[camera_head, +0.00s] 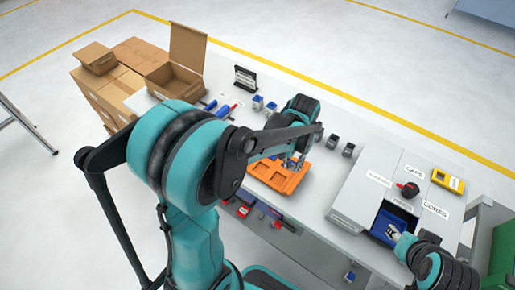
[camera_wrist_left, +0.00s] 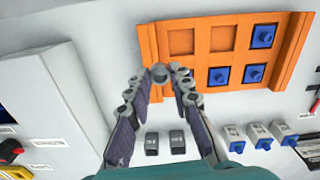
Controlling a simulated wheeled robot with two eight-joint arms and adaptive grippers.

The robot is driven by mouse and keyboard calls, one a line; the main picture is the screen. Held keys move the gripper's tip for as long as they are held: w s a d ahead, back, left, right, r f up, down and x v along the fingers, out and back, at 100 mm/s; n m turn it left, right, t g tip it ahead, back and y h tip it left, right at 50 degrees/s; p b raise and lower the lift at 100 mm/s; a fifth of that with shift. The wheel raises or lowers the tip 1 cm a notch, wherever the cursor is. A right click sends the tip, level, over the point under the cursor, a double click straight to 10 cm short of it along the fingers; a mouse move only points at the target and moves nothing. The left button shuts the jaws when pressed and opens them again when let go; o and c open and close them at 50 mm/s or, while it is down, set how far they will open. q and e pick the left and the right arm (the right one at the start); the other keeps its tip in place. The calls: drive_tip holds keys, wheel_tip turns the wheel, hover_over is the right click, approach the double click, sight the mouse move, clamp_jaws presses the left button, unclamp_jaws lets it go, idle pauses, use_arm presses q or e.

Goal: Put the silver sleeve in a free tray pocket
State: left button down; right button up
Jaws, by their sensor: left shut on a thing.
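The silver sleeve (camera_wrist_left: 159,73) shows as a small grey round piece between the fingertips of my left gripper (camera_wrist_left: 160,84), which is shut on it. The orange tray (camera_head: 267,177) lies on the table under that gripper, which also shows in the head view (camera_head: 294,160). In the left wrist view the tray (camera_wrist_left: 150,45) has two bare pockets in its far row and blue pieces in several others. The fingers partly hide its near left part. The sleeve appears over the tray's left side; its height is unclear. My right gripper (camera_head: 394,233) is by a blue bin at the right.
The blue bin (camera_head: 383,224) sits in an opening of a grey labelled cabinet (camera_head: 350,205). Two dark blocks (camera_wrist_left: 165,143) stand beside the tray, and several blue-and-white pieces (camera_wrist_left: 257,136) stand near it. Cardboard boxes (camera_head: 130,60) are at the far left.

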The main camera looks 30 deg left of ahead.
use_arm(q)
drive_tip(key=b, duration=0.3)
hover_over(261, 169)
wheel_tip(261, 169, down, 7)
drive_tip(key=shift+r, duration=0.2)
wheel_tip(261, 169, down, 4)
drive_tip(key=shift+b, duration=0.75)
drive_tip(key=shift+s+d+r, duration=0.1)
drive_tip(key=shift+d, duration=0.05)
